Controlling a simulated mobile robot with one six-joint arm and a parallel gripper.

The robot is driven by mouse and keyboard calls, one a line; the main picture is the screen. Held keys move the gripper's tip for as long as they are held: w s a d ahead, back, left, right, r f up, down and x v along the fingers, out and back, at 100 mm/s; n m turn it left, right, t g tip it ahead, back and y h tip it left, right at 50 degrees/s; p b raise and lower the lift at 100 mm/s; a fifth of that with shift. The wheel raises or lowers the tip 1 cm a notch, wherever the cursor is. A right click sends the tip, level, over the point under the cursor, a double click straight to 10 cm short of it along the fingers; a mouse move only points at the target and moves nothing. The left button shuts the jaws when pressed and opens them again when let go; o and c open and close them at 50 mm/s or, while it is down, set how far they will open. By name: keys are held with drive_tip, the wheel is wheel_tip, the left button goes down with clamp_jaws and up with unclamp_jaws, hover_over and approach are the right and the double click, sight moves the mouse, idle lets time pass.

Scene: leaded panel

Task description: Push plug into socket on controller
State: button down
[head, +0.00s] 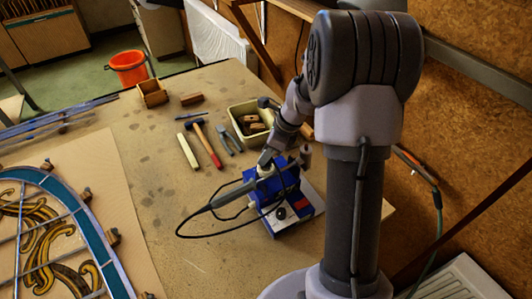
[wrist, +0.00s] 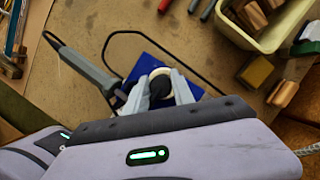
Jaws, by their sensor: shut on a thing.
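The controller (head: 292,217) is a blue box with a pale front panel and a dark knob, on the workbench. My gripper (head: 266,166) is low over its back left part. In the wrist view my gripper (wrist: 160,92) is shut on a small dark piece, seemingly the plug (wrist: 160,86), with a cream ring around or just behind it. The blue controller (wrist: 150,58) shows beneath. A grey-handled iron (wrist: 85,62) lies at the controller's left, with a black cable (wrist: 165,45) looping nearby. The socket is hidden, so I cannot tell whether the plug touches it.
A cream tub (head: 250,122) with wooden blocks stands behind the controller. Pliers (head: 228,138), a red-handled hammer (head: 208,147) and a pale strip lie to its left. A leaded panel (head: 55,235) lies on a board at the left.

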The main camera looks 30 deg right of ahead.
drive_tip(key=shift+f, duration=0.15)
drive_tip(key=shift+f+b, duration=0.35)
drive_tip(key=shift+f+b, duration=0.75)
drive_tip(key=shift+f, duration=0.2)
drive_tip(key=c, duration=1)
unclamp_jaws()
drive_tip(key=shift+r, duration=0.1)
drive_tip(key=p+v, duration=0.4)
drive_tip(key=v, duration=1.3)
drive_tip(key=shift+r+p, duration=0.2)
drive_tip(key=shift+p, duration=0.2)
